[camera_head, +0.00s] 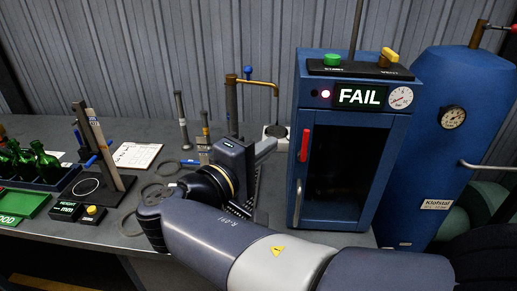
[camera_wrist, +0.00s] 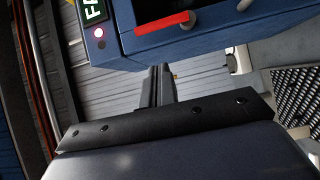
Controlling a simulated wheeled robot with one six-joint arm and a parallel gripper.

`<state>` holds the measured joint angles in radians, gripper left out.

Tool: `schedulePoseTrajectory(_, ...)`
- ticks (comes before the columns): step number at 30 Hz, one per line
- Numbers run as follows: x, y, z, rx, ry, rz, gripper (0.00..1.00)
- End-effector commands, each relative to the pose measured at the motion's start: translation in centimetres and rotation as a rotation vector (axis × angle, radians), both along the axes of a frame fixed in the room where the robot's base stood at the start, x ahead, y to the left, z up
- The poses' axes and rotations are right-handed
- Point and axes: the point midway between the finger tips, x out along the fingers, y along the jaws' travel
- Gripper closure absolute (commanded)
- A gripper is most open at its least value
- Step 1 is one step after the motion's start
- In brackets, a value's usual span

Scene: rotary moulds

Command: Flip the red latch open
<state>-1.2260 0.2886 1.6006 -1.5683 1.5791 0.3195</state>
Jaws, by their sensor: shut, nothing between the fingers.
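The red latch (camera_head: 305,145) is an upright bar on the left side of the door of a blue cabinet (camera_head: 302,95). In the wrist view the latch (camera_wrist: 165,23) lies across the top, on the blue cabinet (camera_wrist: 150,42). My gripper (camera_wrist: 161,68) is shut and empty, its fingertips just below the cabinet's edge in that picture and apart from the latch. In the head view my wrist is left of the cabinet, and the fingers are hard to make out. The door (camera_head: 345,228) looks closed, with a dark window.
A lit FAIL sign (camera_head: 360,96), a gauge (camera_head: 400,97) and green and yellow knobs top the cabinet. A blue tank (camera_head: 445,85) stands at right. A brass pipe (camera_head: 258,82) rises behind my wrist. Green bottles (camera_head: 45,163) and a black stand (camera_head: 98,185) are at left.

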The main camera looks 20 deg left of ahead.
Motion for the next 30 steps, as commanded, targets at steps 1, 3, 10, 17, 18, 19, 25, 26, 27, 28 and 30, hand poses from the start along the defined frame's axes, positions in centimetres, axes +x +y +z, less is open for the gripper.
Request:
schedulePoseTrajectory(1, 0.9, -0.4, 0.1, -0.001, 0.0, -0.004, 1.0)
schedulePoseTrajectory(3, 1.2, -1.7, 0.2, -0.002, 0.001, -0.004, 1.0)
schedulePoseTrajectory(10, 2.1, -3.6, 0.1, -0.001, 0.0, 0.0, 1.0)
schedulePoseTrajectory(17, 2.2, -3.9, 0.0, -0.001, 0.0, 0.0, 1.0)
schedulePoseTrajectory(18, 2.2, -3.9, 0.0, -0.001, 0.0, 0.0, 1.0)
schedulePoseTrajectory(19, 2.2, -3.9, 0.0, -0.001, 0.0, 0.0, 1.0)
schedulePoseTrajectory(25, 2.2, -3.9, 0.0, 0.006, 0.002, 0.0, 1.0)
schedulePoseTrajectory(26, 2.2, -3.9, 0.0, 0.01, 0.003, 0.0, 1.0)
schedulePoseTrajectory(27, 2.2, -3.9, 0.0, 0.017, 0.005, 0.0, 1.0)
schedulePoseTrajectory(28, 2.2, -4.0, -0.1, 0.024, 0.006, 0.0, 1.0)
schedulePoseTrajectory(30, 2.2, -4.1, 0.0, 0.042, 0.01, 0.0, 1.0)
